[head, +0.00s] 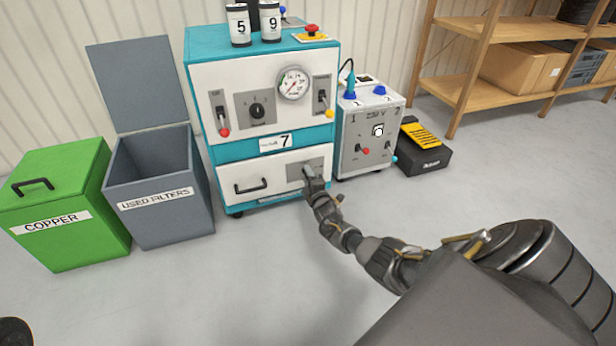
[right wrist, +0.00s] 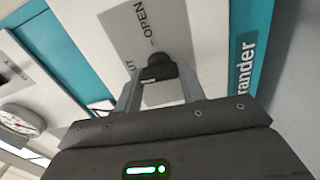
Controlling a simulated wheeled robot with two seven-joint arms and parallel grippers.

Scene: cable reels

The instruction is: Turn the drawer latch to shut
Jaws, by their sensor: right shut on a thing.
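The drawer (head: 265,178) is the lower white front of the teal cabinet numbered 7, and it looks closed. Its latch is a small dark knob (right wrist: 158,66) on a grey plate (right wrist: 125,30) at the drawer's right side. The plate is marked "OPEN", and another word ending in "UT" is partly hidden. My right gripper (head: 312,182) reaches the latch from the front. In the right wrist view its two fingers (right wrist: 159,80) are closed on either side of the knob. I cannot tell the knob's exact pointing. My left gripper is not in view.
A grey used-filters bin (head: 165,210) with a raised lid and a green copper bin (head: 70,235) stand left of the cabinet. A smaller grey unit (head: 350,140) and a black and yellow box (head: 425,155) stand right. The floor in front is clear.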

